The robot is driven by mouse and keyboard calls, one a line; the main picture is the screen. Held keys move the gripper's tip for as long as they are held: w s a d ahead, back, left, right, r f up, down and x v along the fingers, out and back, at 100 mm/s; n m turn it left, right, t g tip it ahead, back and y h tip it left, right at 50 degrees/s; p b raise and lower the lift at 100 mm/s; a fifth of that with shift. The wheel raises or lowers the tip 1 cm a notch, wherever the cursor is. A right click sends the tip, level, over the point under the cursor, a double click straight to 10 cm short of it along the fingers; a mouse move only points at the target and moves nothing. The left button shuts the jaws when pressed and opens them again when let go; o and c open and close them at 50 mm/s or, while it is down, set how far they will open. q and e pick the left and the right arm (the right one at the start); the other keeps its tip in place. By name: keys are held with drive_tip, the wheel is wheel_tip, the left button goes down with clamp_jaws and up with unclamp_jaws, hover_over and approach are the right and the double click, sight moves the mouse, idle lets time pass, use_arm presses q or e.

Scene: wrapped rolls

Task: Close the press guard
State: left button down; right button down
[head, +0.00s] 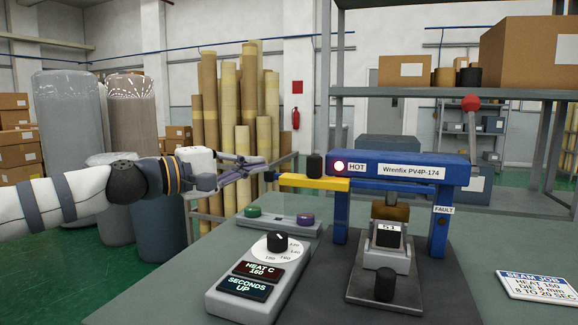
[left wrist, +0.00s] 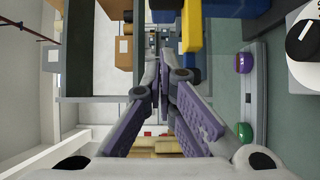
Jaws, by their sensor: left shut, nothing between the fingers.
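The press (head: 400,165) is a blue frame on a dark base on the bench, with a lit lamp beside a HOT label. The bar also shows at the top of the left wrist view (left wrist: 192,28). My left gripper (head: 266,168) is shut and empty, just left of the bar's free end. Whether it touches the bar is hard to tell. My right gripper is not in view.
A control box (head: 258,275) with a dial and displays stands front left of the press. Behind it lies a strip with green and purple buttons (head: 280,222). A red-knobbed lever (head: 471,104) rises at the press's right. A job card (head: 538,285) lies at right.

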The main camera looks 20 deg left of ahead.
sight(287, 177)
use_arm(q)
drive_tip(key=shift+w+d+p, duration=0.15)
drive_tip(key=shift+w+d, duration=0.45)
drive_tip(key=shift+d, duration=0.4)
drive_tip(key=shift+w+d+p, duration=0.1)
drive_tip(key=shift+w+d, duration=0.45)
drive_tip(key=shift+d, duration=0.45)
drive_tip(key=shift+w+d+p, duration=0.15)
drive_tip(key=shift+w+d, duration=0.45)
drive_tip(key=shift+d, duration=0.4)
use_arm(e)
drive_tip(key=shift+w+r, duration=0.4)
